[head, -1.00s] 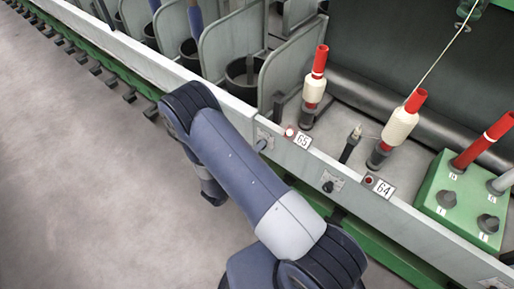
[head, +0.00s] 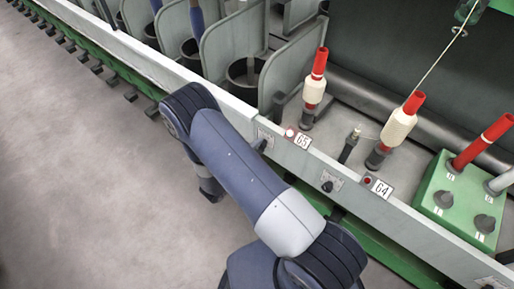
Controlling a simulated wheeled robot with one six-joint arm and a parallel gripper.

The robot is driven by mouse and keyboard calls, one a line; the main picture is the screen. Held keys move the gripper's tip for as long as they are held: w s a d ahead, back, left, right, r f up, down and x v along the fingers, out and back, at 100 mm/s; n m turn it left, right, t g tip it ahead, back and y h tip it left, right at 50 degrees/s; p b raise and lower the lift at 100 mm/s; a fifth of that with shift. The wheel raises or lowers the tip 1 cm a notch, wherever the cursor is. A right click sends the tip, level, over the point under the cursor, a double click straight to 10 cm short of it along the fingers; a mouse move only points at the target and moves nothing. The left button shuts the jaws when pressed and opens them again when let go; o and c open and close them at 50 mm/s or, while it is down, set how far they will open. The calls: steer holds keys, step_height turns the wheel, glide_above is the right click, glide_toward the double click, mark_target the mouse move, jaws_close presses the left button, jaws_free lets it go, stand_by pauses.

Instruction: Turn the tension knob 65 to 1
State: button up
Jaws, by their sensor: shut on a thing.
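The tension knob 65 (head: 262,145) is a small dark knob on a pale scale plate (head: 265,135) on the machine's front rail. It sits left of the white label 65 (head: 302,142), just beyond the upper edge of my forearm. The setting it points to is too small to read. My arm reaches across the front of the rail and its wrist folds down behind the forearm. My gripper is hidden behind my arm, so its hold on anything does not show.
Knob 64 (head: 327,187) and label 64 (head: 382,188) are further right on the rail (head: 228,104). Red-and-white bobbins (head: 314,90) stand behind it. A green box (head: 460,200) is at the right. The floor (head: 90,180) at the left is clear.

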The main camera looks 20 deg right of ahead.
stand_by(0.5)
steer(key=o, duration=1)
steer(key=shift+c, duration=0.2)
steer(key=f+v, duration=0.1)
steer(key=v, duration=0.9)
steer(key=shift+s+a+r, duration=0.25)
steer(key=shift+a+r, duration=0.05)
steer(key=shift+r, duration=0.2)
steer(key=x, duration=1)
steer(key=shift+w+d, duration=0.3)
